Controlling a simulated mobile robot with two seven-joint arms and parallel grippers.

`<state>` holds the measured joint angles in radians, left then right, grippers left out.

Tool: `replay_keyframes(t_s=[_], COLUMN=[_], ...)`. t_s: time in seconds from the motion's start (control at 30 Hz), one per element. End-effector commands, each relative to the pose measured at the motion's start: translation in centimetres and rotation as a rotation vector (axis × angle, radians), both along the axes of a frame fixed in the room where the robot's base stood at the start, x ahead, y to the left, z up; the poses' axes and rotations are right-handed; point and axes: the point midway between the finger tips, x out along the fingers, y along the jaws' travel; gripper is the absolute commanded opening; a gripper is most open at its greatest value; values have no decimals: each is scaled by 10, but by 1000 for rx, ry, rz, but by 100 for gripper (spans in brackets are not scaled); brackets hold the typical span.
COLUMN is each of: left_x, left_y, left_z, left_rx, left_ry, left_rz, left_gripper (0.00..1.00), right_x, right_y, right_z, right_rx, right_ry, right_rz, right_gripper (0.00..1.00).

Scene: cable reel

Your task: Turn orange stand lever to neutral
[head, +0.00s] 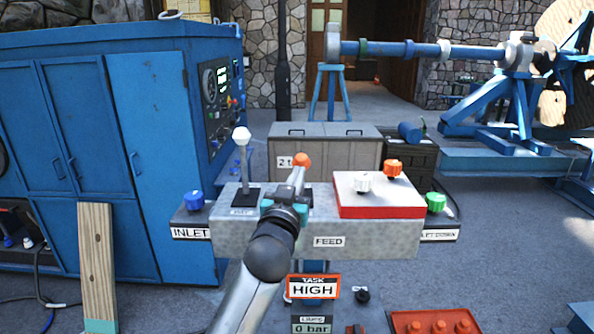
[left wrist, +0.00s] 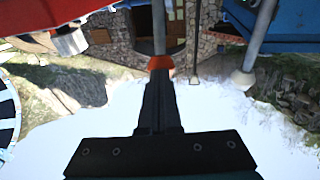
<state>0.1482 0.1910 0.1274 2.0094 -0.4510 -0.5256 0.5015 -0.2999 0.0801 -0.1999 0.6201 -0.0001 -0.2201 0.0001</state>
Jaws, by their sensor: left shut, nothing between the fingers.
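The orange-knobbed stand lever (head: 302,160) rises from the grey control stand (head: 232,239), to the right of the white-knobbed lever (head: 241,137). My left gripper (head: 298,176) is in front of the orange lever and hides most of its shaft, so its tilt is hard to judge in the head view. In the left wrist view, which is upside down, the shut fingers (left wrist: 158,85) point at the orange knob (left wrist: 160,63), with the tips at or very near it. I cannot tell whether they touch. Nothing is between the fingers. My right gripper is not in view.
A red-edged box (head: 375,212) with white and orange knobs (head: 393,168) is right of the lever. Blue (head: 194,201) and green (head: 436,202) knobs flank the stand. A blue cabinet (head: 90,120) is at left. Open floor lies to the right.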

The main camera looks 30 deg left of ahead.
Motion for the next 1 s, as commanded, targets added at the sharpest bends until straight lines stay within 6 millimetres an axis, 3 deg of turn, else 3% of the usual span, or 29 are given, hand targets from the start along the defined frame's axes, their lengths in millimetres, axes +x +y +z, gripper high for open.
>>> replay_keyframes(t_s=[0.1, 0.4, 1.0], left_x=[3, 26, 32], left_y=[2, 16, 20], left_z=[10, 27, 27], left_rx=[-15, -25, -23], left_ry=[23, 35, 36], left_rz=[1, 2, 0], left_gripper=[0, 0, 0], right_x=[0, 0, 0], right_y=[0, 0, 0], right_z=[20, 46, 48], right_rx=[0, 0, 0], right_ry=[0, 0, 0], right_rz=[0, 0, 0], right_gripper=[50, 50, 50])
